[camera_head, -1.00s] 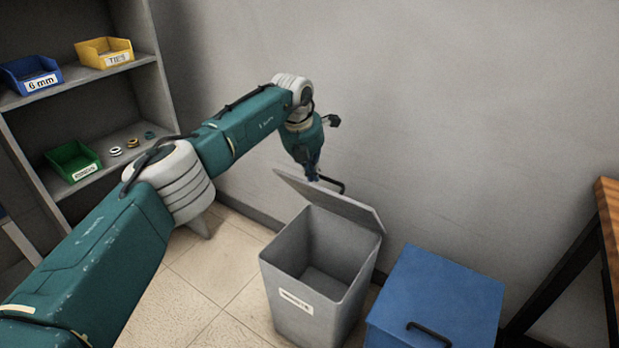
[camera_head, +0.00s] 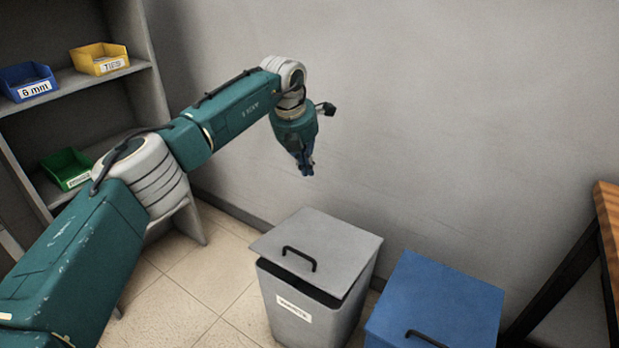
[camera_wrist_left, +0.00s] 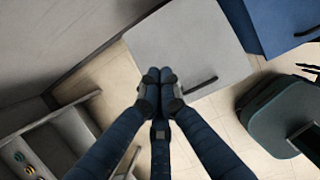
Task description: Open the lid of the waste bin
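The grey waste bin (camera_head: 292,315) stands on the floor with a white label on its front. Its grey lid (camera_head: 335,243) lies almost flat over the top, with a dark gap under its front edge. The lid's black handle (camera_head: 300,258) is on top near the front edge. My left gripper (camera_head: 307,170) is in the air above and behind the lid, apart from it. Its fingers are together and hold nothing. In the left wrist view the fingertips (camera_wrist_left: 158,78) show in front of the lid (camera_wrist_left: 192,42) and handle (camera_wrist_left: 200,87).
A blue bin (camera_head: 435,300) with a black handle stands close on the right. A shelf (camera_head: 75,80) with blue, yellow and green boxes is at the left. The wall is behind the bins. A wooden-topped table (camera_head: 607,210) is at the right edge.

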